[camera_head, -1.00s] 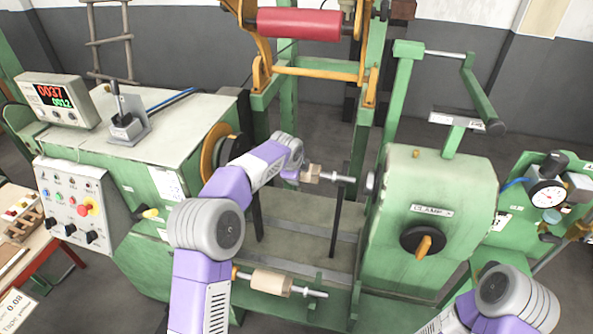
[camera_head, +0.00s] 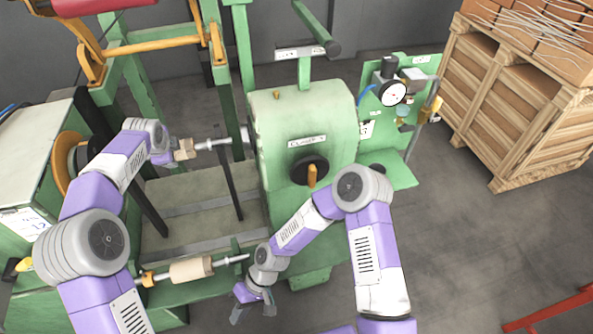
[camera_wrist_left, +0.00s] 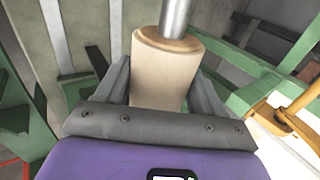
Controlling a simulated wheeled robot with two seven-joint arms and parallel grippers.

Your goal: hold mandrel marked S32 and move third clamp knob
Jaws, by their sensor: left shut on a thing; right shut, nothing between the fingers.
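A pale wooden mandrel (camera_head: 183,150) on a metal shaft sits between the machine's ends; no marking is readable on it. My left gripper (camera_head: 168,153) is shut around it, and the left wrist view shows the mandrel (camera_wrist_left: 165,70) between the fingers (camera_wrist_left: 160,92). A black clamp knob with an orange handle (camera_head: 311,174) is on the front of the green clamp housing (camera_head: 290,120). My right gripper (camera_head: 254,308) is shut and empty, pointing down, below and left of this knob, apart from it.
A second wooden mandrel (camera_head: 191,270) lies on a shaft at the machine's front, left of my right gripper. A pressure gauge (camera_head: 392,93) stands right of the housing. Wooden crates (camera_head: 520,110) stand at the back right. The floor at right is mostly clear.

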